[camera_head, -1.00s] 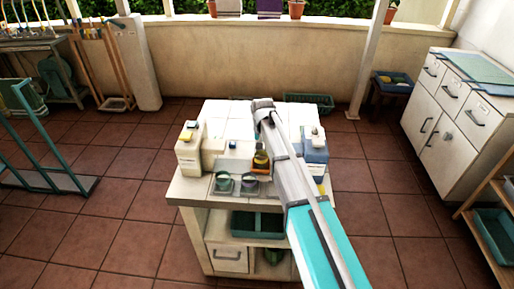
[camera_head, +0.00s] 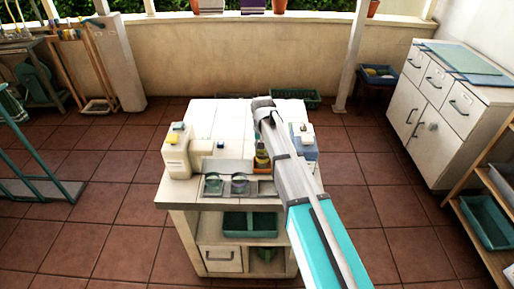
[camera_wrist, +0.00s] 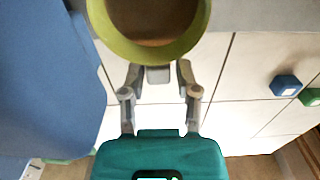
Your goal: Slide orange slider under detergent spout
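An amber container with a yellow-green rim (camera_head: 262,158) stands near the front right of the white tiled cart top; its round open mouth fills the top of the wrist view (camera_wrist: 150,52). The orange slider shows at most as a small orange patch by this container, mostly hidden by my arm. The white and blue dispenser (camera_head: 304,136) is just to its right, partly behind my arm; I cannot make out its spout. My gripper (camera_wrist: 159,75) is right beside the yellow-green rim, its fingers either side of a small grey piece; whether they clamp it is unclear.
A cream dispenser with a yellow top (camera_head: 176,152) stands at the cart's left. Open floor surrounds the cart (camera_head: 190,205).

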